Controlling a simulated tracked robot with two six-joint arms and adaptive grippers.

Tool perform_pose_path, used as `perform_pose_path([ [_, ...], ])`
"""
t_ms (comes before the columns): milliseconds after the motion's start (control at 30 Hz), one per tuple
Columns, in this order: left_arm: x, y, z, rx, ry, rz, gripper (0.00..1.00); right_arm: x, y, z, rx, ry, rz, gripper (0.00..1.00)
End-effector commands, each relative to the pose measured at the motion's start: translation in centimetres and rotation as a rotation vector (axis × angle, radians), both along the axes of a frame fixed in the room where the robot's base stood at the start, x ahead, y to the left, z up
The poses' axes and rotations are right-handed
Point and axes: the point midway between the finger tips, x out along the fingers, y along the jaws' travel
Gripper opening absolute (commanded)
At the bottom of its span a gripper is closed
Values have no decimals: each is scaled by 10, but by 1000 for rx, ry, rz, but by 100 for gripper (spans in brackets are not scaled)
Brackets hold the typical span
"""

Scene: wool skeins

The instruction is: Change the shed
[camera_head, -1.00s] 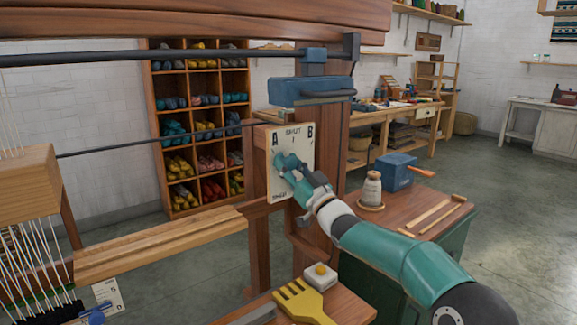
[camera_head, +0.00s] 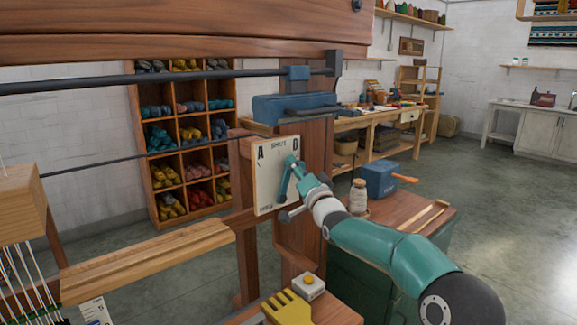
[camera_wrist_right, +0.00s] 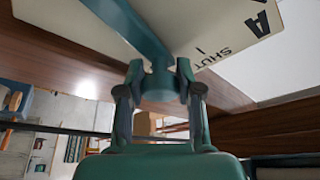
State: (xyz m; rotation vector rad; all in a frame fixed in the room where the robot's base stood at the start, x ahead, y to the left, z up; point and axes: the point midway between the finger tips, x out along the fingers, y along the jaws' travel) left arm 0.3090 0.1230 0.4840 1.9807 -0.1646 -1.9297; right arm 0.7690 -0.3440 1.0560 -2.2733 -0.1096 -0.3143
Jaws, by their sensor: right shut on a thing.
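A cream panel (camera_head: 265,182) marked A at its upper left, with a second letter at its upper right, is fixed to the loom's wooden post. A teal lever (camera_head: 285,183) on the panel stands nearly upright, leaning toward the right-hand letter. My right gripper (camera_head: 297,173) is at the lever's knob end. In the right wrist view, the fingers (camera_wrist_right: 160,82) are shut on the lever's round knob, one on each side. The lever arm (camera_wrist_right: 128,22) runs to the upper left, with A and SHUT on the panel beside it. My left gripper is out of view.
A wooden beam (camera_head: 150,260) and pale threads (camera_head: 35,285) lie left of the panel. A side table (camera_head: 400,215) with a cone of yarn (camera_head: 358,196) stands behind my right arm.

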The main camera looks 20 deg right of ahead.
Motion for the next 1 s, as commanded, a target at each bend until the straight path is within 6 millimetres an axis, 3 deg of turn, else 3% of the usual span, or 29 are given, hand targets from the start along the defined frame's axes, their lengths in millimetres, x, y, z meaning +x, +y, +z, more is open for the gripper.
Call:
perform_pose_path([
  [400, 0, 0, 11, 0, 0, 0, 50, 4, -20, -5, 198, 51, -3, 0],
  [933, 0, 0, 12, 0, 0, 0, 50, 4, -23, -6, 223, 54, -3, 0],
  [967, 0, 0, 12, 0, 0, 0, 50, 4, -23, -5, 223, 54, -3, 39],
  [1000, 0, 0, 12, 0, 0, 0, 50, 4, -23, -6, 223, 55, -4, 45],
])
